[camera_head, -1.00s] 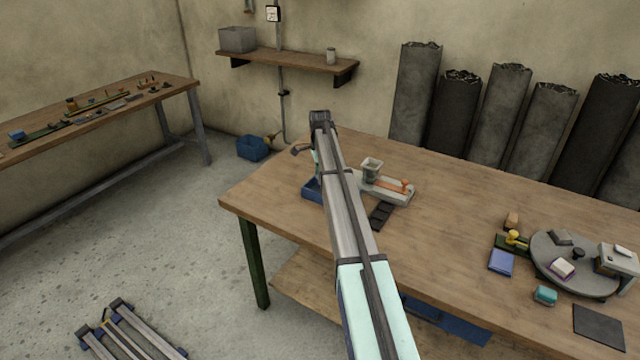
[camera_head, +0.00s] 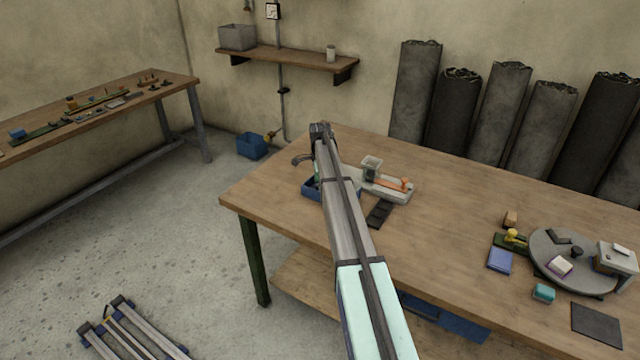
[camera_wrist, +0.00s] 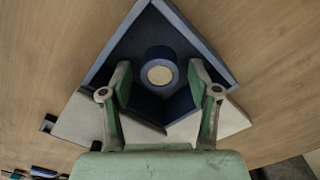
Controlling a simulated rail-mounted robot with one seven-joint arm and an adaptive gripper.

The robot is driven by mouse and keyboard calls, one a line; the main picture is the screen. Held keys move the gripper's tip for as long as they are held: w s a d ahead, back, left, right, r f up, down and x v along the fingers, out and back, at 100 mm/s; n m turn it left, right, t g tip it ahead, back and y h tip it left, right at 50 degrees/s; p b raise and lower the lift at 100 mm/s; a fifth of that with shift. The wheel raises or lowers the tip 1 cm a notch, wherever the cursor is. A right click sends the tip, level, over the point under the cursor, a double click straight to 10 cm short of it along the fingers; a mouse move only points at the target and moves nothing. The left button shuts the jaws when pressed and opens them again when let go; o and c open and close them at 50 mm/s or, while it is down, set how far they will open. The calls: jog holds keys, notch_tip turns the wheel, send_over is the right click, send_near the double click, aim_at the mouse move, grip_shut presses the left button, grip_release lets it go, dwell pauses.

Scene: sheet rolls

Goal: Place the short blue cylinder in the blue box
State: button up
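The blue box (camera_wrist: 207,48) fills the middle of the wrist view, turned like a diamond. In the head view its edge (camera_head: 311,189) shows beside my arm on the table. The short blue cylinder (camera_wrist: 146,63), with a round cream centre in its end, appears inside the box, end facing my camera. My gripper (camera_wrist: 160,76) has its two fingers on either side of the cylinder, with visible gaps between them and it, so it looks open. The fingers cover part of the box. The cylinder is hidden in the head view.
A pale tray with an orange-handled tool (camera_head: 392,188) and a small grey cup (camera_head: 371,167) stand just right of my arm. A black strip (camera_head: 380,213) lies nearer. The middle of the wooden table (camera_head: 440,210) is clear. A round turntable (camera_head: 560,257) stands at right.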

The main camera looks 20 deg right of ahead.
jog(key=shift+r, duration=0.15)
notch_tip(320, 180, up, 12)
jog(key=b, duration=0.2)
dwell(0.5)
jog(key=shift+r, duration=0.1)
